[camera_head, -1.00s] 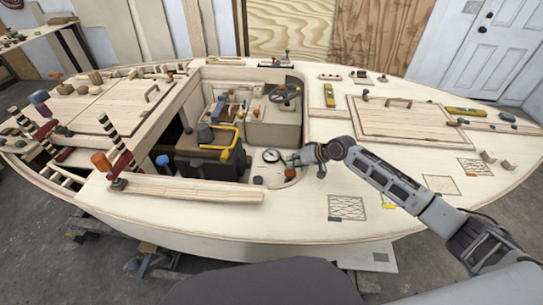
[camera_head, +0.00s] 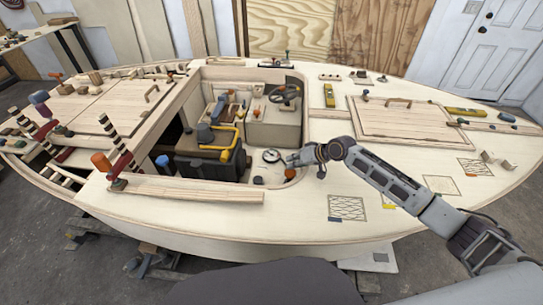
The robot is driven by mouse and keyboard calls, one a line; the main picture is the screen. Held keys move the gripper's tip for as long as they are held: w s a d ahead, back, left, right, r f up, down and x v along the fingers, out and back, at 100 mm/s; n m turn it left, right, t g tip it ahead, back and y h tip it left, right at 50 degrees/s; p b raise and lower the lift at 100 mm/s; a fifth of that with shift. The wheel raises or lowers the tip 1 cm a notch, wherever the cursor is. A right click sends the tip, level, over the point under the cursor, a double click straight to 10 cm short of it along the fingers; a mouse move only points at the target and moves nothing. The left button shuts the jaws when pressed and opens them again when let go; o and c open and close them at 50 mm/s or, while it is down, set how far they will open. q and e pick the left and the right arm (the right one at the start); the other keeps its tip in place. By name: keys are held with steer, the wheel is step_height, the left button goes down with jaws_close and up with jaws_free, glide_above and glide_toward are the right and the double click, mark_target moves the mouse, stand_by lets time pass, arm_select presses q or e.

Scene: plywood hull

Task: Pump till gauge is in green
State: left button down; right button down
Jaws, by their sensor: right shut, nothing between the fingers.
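A round white-faced gauge (camera_head: 271,156) with a dark rim sits in the cockpit near its right end. Its needle and any green zone are too small to read. A small orange-brown knob (camera_head: 290,173) stands just right of and below the gauge; I cannot tell whether it is the pump. My left gripper is out of view.
A steering wheel (camera_head: 284,93) is behind. A plank (camera_head: 185,190) lies along the near edge.

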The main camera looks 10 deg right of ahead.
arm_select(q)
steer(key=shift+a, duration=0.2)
arm_select(e)
steer(key=shift+s+f, duration=0.1)
steer(key=shift+f, duration=0.4)
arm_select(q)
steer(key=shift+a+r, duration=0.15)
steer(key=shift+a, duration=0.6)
